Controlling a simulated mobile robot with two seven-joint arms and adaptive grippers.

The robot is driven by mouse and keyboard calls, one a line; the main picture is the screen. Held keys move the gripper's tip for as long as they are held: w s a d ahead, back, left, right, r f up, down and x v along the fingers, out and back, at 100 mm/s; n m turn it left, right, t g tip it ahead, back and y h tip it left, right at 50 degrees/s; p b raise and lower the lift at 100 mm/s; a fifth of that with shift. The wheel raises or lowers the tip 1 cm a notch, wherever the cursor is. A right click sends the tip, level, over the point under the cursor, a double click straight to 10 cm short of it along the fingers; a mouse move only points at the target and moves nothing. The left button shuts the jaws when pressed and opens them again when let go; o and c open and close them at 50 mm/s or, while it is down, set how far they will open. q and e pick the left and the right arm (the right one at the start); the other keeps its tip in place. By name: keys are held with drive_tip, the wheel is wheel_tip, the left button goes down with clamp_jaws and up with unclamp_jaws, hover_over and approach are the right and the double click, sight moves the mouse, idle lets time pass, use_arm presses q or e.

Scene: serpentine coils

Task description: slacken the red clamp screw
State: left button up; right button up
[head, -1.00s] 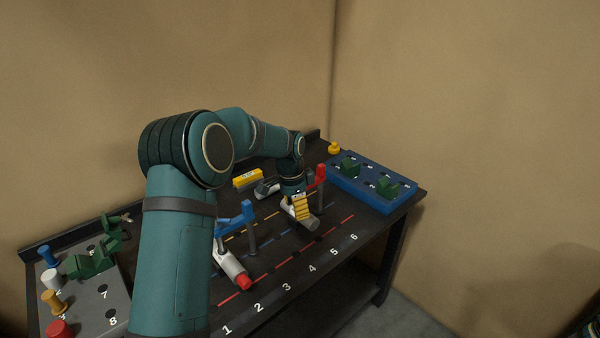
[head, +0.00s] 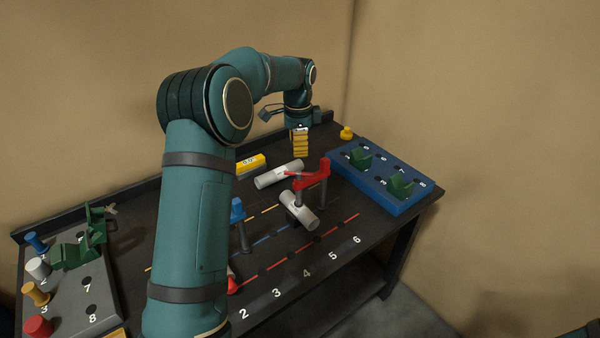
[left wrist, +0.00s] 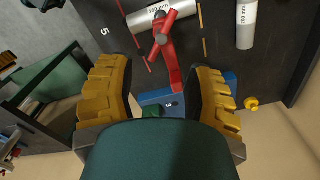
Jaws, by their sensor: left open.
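I cannot tell how tight the screw is. My left gripper (head: 300,142), with yellow fingers, is raised behind the clamp, apart from it. In the left wrist view, the left gripper (left wrist: 163,97) is open with nothing between its fingers.
Another grey cylinder (head: 279,174) lies behind the clamp. A blue clamp (head: 238,210) stands to the left, partly hidden by my arm. A blue board (head: 372,190) with green holders sits at right.

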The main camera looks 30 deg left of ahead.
sight(299, 172)
use_arm(q)
wheel_tip(299, 172, down, 10)
drive_tip(key=shift+w+f, duration=0.15)
drive_tip(key=shift+f, duration=0.1)
drive_tip(key=shift+c, duration=0.3)
